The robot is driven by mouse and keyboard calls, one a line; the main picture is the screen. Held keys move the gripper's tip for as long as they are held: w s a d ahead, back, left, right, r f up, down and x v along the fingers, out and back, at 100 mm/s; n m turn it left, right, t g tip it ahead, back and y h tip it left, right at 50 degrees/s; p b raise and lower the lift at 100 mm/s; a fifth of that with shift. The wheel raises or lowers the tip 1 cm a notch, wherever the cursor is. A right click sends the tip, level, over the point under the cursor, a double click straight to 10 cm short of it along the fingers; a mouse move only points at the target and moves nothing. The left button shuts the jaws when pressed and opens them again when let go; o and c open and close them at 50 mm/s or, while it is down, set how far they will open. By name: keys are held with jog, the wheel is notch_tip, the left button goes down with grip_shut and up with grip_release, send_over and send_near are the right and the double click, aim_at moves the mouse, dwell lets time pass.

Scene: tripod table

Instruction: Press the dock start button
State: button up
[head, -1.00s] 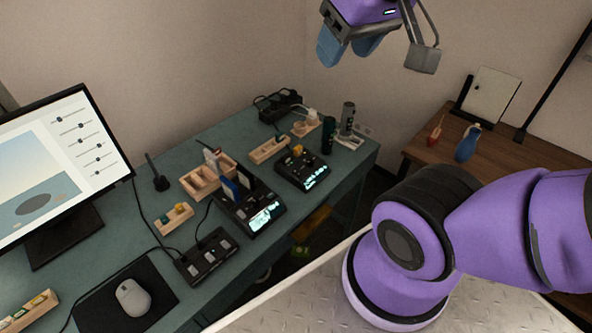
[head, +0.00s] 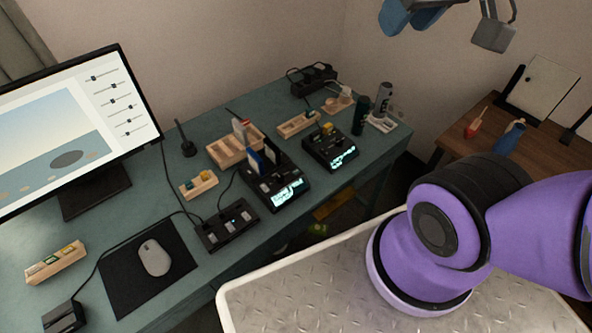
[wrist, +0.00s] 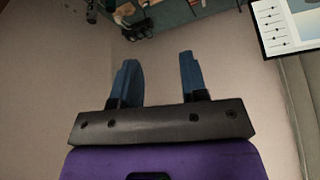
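Two black docks with lit displays stand on the teal desk. The larger dock (head: 274,180) holds upright blue, dark and white-red pieces. The smaller dock (head: 331,148) stands to its right and holds a small yellow piece. Their buttons are too small to tell apart, so I cannot tell which is the start button. My gripper (head: 418,18) is high at the top of the head view, well above and apart from the docks, partly cut off. In the wrist view my gripper (wrist: 161,80) shows two blue fingers spread apart with nothing between them.
A monitor (head: 65,135), mouse (head: 154,257) on a black mat, and black switch box (head: 228,226) occupy the desk's left and front. Wooden trays (head: 236,146) sit behind the docks. Dark and grey cylinders (head: 382,100) stand at the right end. A brown table (head: 458,134) is farther right.

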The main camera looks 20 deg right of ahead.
grip_shut()
dwell(1.4)
